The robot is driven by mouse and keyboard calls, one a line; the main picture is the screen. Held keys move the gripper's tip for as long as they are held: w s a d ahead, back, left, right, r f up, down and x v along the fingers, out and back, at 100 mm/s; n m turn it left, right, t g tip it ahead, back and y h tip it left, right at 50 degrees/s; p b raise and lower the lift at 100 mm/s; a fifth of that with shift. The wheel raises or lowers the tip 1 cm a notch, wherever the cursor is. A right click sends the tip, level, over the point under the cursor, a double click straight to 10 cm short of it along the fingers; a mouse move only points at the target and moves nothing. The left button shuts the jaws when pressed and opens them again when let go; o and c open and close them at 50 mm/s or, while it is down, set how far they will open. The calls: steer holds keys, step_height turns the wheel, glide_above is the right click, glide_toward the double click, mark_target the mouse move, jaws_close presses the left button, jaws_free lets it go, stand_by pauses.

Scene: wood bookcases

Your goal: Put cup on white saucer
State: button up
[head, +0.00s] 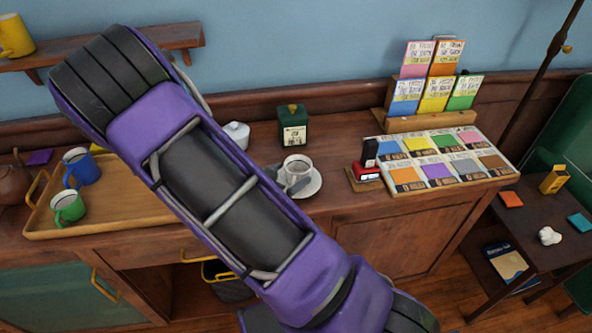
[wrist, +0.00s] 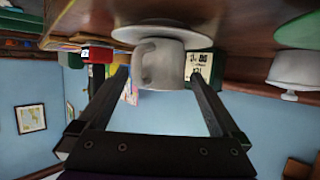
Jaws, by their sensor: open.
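The white cup (head: 297,166) stands upright on the white saucer (head: 314,184) on the wooden counter in the head view; its inside looks dark. My gripper is mostly hidden behind my purple arm there, with grey finger parts close by the cup. The wrist view is upside down. In it the cup (wrist: 158,65) sits against the saucer (wrist: 180,31), between the two fingers of my gripper (wrist: 158,76). The fingers are open, one on each side of the cup, with a gap visible at least on the left. Whether either finger touches it I cannot tell.
A green tin (head: 293,128) and a white lidded pot (head: 237,134) stand behind the cup. A red stamp (head: 368,168) and a colour card board (head: 440,160) are to the right. A wooden tray (head: 115,218) with blue (head: 82,168) and green (head: 68,206) mugs is left.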

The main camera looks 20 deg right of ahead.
steer(key=v, duration=0.8)
steer(key=shift+p, duration=0.35)
